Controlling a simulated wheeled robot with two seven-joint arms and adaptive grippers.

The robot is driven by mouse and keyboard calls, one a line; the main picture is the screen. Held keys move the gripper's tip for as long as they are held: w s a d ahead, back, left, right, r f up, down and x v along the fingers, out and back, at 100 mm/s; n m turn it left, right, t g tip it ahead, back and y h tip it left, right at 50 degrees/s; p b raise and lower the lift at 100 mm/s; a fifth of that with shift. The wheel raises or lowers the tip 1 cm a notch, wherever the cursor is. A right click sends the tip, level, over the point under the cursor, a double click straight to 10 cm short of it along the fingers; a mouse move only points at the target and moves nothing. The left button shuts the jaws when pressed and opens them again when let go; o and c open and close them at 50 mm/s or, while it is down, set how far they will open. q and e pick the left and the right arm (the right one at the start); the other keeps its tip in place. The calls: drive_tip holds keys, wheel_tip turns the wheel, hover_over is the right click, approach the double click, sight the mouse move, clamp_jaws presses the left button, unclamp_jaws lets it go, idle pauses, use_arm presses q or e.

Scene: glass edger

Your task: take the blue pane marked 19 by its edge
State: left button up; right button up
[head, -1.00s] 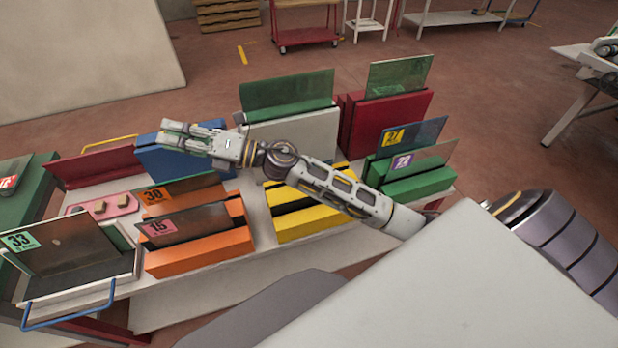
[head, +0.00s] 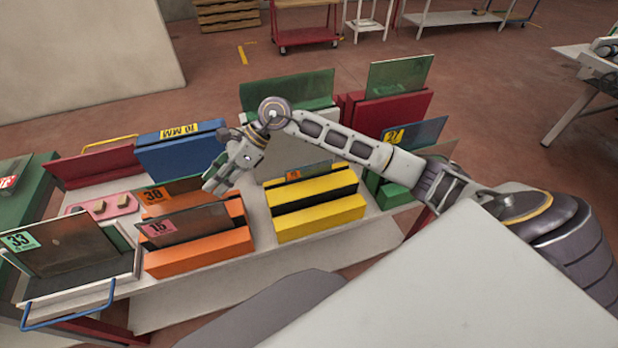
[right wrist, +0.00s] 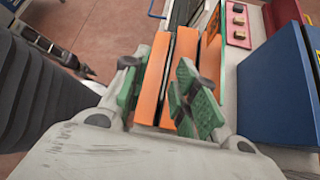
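I cannot make out a pane marked 19 in either view. A dark blue pane (head: 425,129) with a yellow label that looks like 27 stands in the green rack at the right of the head view. My right gripper (head: 213,184) points down at the right end of the rear orange rack, beside the pane marked 38 (head: 160,196). In the right wrist view its green-padded fingers (right wrist: 158,92) are apart over the orange racks, with nothing clearly between them. What seems to be my left gripper (right wrist: 84,70) shows small at the upper left there; its fingers are unclear.
The pane marked 15 (head: 190,226) stands in the front orange rack. A pane with an orange label (head: 310,171) stands at the yellow rack (head: 318,218). The blue rack (head: 180,153) is behind the gripper. The pane marked 33 (head: 65,247) leans at the left.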

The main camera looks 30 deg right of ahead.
drive_tip(key=w+d+g+h, duration=0.1)
drive_tip(key=d+h, duration=1)
drive_tip(key=d, duration=1.5)
drive_tip(key=shift+w+d+n+h, duration=0.4)
drive_tip(key=shift+w, duration=0.5)
drive_tip(key=shift+f, duration=0.15)
drive_tip(key=f, duration=0.7)
drive_tip(key=shift+s+d+p, duration=0.15)
drive_tip(key=shift+d+p, duration=0.15)
drive_tip(key=shift+d, duration=0.1)
drive_tip(key=shift+d+f, duration=0.1)
drive_tip(key=shift+f, duration=0.45)
use_arm(q)
drive_tip(key=shift+s+d+r, duration=0.15)
drive_tip(key=shift+d+r, duration=0.15)
drive_tip(key=shift+d, duration=0.3)
use_arm(e)
drive_tip(key=shift+f, duration=0.15)
use_arm(q)
drive_tip(key=shift+d, duration=0.1)
use_arm(e)
drive_tip(key=shift+f, duration=0.1)
